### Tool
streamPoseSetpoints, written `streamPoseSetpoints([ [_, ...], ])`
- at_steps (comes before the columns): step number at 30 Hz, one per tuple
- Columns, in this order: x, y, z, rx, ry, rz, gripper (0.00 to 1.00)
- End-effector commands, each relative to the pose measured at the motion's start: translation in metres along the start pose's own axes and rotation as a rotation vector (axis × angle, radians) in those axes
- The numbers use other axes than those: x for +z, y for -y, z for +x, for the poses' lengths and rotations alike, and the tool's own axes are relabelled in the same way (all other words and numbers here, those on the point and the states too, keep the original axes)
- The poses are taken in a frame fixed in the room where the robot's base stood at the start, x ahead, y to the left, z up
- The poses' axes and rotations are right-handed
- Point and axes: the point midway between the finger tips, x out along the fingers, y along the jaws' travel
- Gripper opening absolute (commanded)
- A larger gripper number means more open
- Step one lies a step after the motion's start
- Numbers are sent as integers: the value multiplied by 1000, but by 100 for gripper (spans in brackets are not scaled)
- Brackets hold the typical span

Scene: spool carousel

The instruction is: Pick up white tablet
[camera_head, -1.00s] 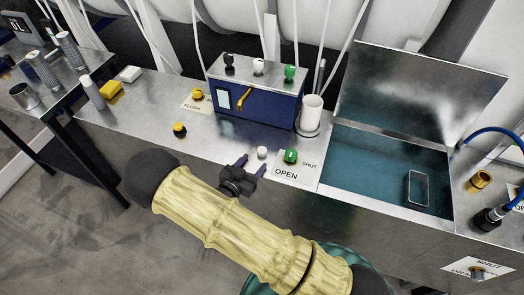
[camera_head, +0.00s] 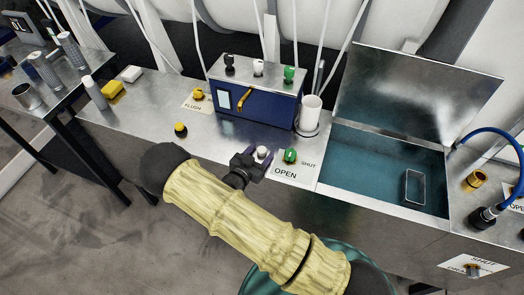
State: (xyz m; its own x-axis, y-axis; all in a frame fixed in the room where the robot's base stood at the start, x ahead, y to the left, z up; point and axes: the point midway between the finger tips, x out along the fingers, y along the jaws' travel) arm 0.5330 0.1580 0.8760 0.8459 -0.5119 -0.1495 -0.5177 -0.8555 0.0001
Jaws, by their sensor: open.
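The white tablet (camera_head: 263,152) is a small round white piece on the metal bench, just left of the green knob. My gripper (camera_head: 259,157) is at the tablet, with its dark purple fingers open on either side of it as far as I can see. The tablet's lower part is hidden by the gripper. I cannot tell whether the fingers touch it.
A green knob (camera_head: 289,156) on an OPEN/SHUT label stands close right of my gripper. A blue box (camera_head: 258,104) with knobs and a white cup (camera_head: 311,112) stand behind. A yellow button (camera_head: 180,129) is to the left. An open-lidded basin (camera_head: 365,170) lies right.

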Motion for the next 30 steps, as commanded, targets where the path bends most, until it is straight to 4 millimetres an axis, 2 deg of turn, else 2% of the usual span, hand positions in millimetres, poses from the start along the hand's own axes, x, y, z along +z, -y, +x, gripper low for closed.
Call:
streamPoseSetpoints([
  [2, 0, 0, 0, 0, 0, 0, 52],
  [6, 0, 0, 0, 0, 0, 0, 24],
  [9, 0, 0, 0, 0, 0, 0, 8],
  [22, -5, 0, -1, 0, -1, 1, 8],
  [26, -17, 0, -3, 1, -1, 4, 8],
  [30, -38, 0, -6, 1, -1, 4, 8],
])
